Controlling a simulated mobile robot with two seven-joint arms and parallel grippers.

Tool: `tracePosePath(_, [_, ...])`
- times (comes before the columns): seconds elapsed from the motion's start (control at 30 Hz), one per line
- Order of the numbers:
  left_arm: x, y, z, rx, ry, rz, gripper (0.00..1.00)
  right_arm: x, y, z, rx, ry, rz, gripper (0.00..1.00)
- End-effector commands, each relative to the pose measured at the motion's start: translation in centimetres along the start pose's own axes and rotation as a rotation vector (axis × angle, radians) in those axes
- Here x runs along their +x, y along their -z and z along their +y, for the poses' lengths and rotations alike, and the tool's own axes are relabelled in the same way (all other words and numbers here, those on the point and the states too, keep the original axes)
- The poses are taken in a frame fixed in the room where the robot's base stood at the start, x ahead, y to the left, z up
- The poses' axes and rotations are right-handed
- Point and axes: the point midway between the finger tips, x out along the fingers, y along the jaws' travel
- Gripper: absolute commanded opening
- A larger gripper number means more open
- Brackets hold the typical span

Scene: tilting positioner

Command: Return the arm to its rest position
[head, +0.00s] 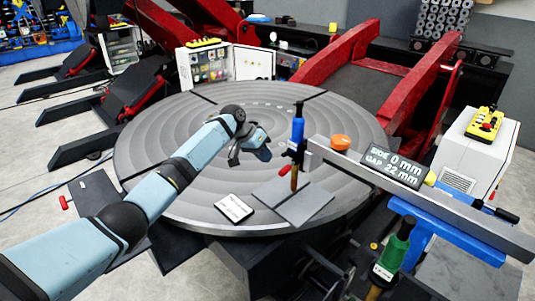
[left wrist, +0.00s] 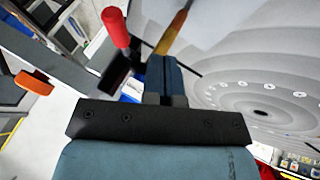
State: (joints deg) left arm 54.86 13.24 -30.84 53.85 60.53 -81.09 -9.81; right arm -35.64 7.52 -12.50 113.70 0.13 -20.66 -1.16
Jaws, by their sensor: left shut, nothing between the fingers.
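My left arm reaches in from the left over the big round grey turntable (head: 165,150) in the head view. Its gripper (head: 264,152) is above the turntable's middle, left of the blue-handled tool (head: 297,128), and apart from it. In the left wrist view the fingers (left wrist: 167,80) are together with nothing between them. A red handle (left wrist: 115,27) and a tan rod (left wrist: 173,30) show beyond the fingertips there. My right gripper is in neither view.
Grey plates (head: 305,203) and a small white-faced sign (head: 233,208) lie on the turntable's near side. A green-handled tool (head: 396,245) stands at front right.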

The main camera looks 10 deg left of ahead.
Motion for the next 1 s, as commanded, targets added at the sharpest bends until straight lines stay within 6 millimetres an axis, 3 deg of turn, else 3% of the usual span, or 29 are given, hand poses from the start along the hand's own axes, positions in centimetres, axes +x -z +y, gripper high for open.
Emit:
tracePosePath(0.1, [-3.1, 0.0, -0.2, 0.003, 0.003, 0.005, 0.0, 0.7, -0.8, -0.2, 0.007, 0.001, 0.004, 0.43])
tracePosePath(0.3, [-7.3, 0.1, -0.2, 0.003, 0.002, 0.005, 0.0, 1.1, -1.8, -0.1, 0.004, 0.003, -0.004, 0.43])
tracePosePath(0.47, [-9.2, 0.1, -0.2, 0.002, 0.001, 0.002, 0.0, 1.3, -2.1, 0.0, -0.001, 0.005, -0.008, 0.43])
tracePosePath(0.57, [-9.2, -0.2, -0.2, -0.001, 0.003, 0.001, 0.0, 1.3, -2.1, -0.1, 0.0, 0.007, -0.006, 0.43])
tracePosePath(0.67, [-7.1, -1.4, -0.6, -0.006, 0.013, 0.011, 0.0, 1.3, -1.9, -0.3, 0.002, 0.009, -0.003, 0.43])
tracePosePath(0.77, [-2.7, -4.2, -1.1, -0.015, 0.037, 0.035, 0.0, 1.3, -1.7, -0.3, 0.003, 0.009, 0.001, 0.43])
tracePosePath(0.9, [4.4, -9.7, -1.4, -0.026, 0.086, 0.093, 0.0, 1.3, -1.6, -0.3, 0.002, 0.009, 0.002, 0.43])
tracePosePath(1.0, [8.6, -14.0, -1.2, -0.029, 0.122, 0.143, 0.0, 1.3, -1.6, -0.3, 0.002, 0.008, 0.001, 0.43])
